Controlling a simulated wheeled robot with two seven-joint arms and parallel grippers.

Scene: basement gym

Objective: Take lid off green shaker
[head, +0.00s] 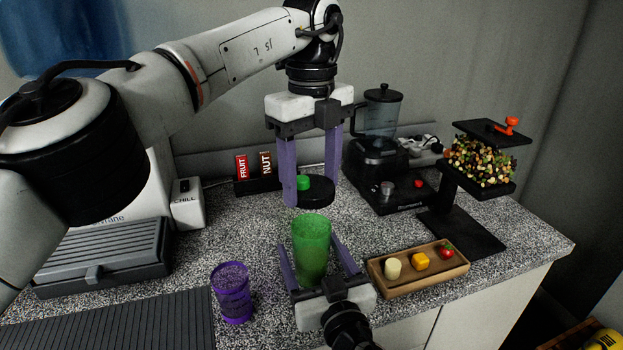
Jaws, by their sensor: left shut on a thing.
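The green shaker (311,252) stands upright on the speckled counter, in the middle of the head view. Its black lid (316,193) with a green cap is above the shaker's open rim, apart from it. My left gripper (311,192) points down and is shut on the lid, one purple finger on each side. My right gripper (315,258) comes in from the bottom with its purple fingers on either side of the shaker. Whether those fingers press on the shaker I cannot tell.
A purple cup (232,293) stands left of the shaker. A wooden tray (422,279) with small food pieces lies to the right. Behind are a blender (381,150), a candy dispenser (481,163) and a rack of FRUIT and NUT bars (256,185). A grey grill (105,257) is at left.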

